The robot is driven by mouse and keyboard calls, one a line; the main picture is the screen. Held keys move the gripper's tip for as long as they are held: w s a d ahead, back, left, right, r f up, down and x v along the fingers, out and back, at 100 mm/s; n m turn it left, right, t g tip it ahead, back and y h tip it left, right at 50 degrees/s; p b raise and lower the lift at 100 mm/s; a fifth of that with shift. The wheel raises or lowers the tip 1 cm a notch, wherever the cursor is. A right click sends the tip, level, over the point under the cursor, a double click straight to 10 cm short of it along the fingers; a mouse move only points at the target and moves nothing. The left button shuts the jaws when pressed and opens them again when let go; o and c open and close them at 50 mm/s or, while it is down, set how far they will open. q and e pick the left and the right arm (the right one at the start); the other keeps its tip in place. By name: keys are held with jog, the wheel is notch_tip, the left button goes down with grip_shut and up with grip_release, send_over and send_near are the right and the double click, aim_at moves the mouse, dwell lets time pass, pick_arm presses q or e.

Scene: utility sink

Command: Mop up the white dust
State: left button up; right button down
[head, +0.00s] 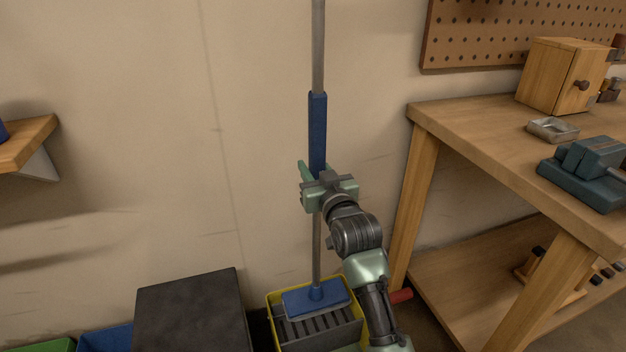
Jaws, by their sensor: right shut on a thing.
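A mop stands nearly upright against the beige wall. It has a grey pole, a blue grip sleeve (318,130) and a blue mop head (316,299). The head is over a yellow-rimmed bucket (275,325) with a dark slatted insert; I cannot tell if it touches the slats. My right gripper (318,180) is shut on the mop at the lower end of the blue sleeve. My left gripper is not in view. No white dust shows in this view.
A wooden workbench (465,112) with a vise (588,172), a small metal tray (552,130) and a wooden cabinet (560,75) stands at the right. A dark box (192,315) is left of the bucket. A wooden shelf (25,142) juts out at far left.

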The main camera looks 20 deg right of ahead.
aim_at(313, 132)
notch_tip(313, 132, up, 5)
jog(key=shift+p, duration=0.6)
jog(key=shift+r, duration=0.55)
jog(key=shift+r+p, duration=0.5)
jog(key=shift+p, duration=0.45)
jog(key=shift+r+p, duration=0.25)
jog(key=shift+p, duration=0.05)
jog(key=shift+r+p, duration=0.25)
jog(key=shift+p, duration=0.1)
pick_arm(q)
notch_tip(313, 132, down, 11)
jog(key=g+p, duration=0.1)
pick_arm(e)
jog(key=shift+r, duration=0.4)
